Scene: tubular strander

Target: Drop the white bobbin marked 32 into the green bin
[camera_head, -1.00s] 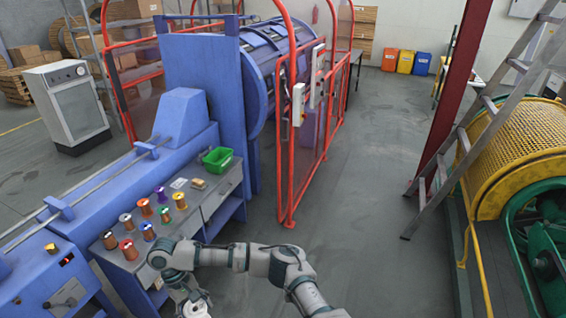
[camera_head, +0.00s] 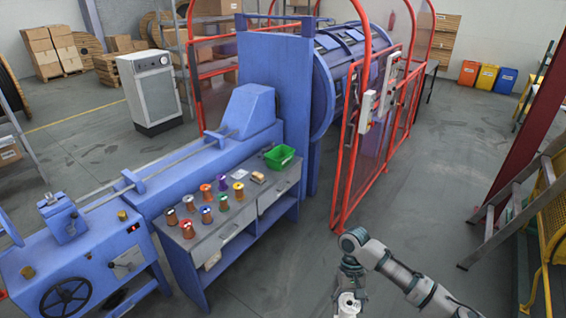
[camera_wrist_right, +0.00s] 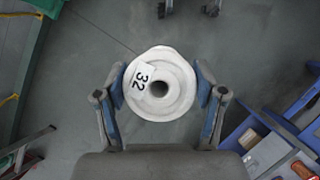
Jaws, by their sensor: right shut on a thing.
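The white bobbin (camera_wrist_right: 171,103) bears a "32" label and sits between the two fingers of my right gripper (camera_wrist_right: 161,80) in the right wrist view. The fingers press on it from both sides. In the head view my right gripper (camera_head: 349,285) hangs low at the bottom, with the white bobbin (camera_head: 348,304) under it, over the floor to the right of the bench. The green bin (camera_head: 280,161) stands at the far right end of the bench top, up and left of the gripper. My left gripper is not in view.
The grey bench (camera_head: 240,212) carries several coloured bobbins (camera_head: 206,214) and a small tan item (camera_head: 257,176) near the bin. A red guard frame (camera_head: 338,215) rises behind the bench's right end. A ladder (camera_head: 490,222) leans at the right. The floor between is clear.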

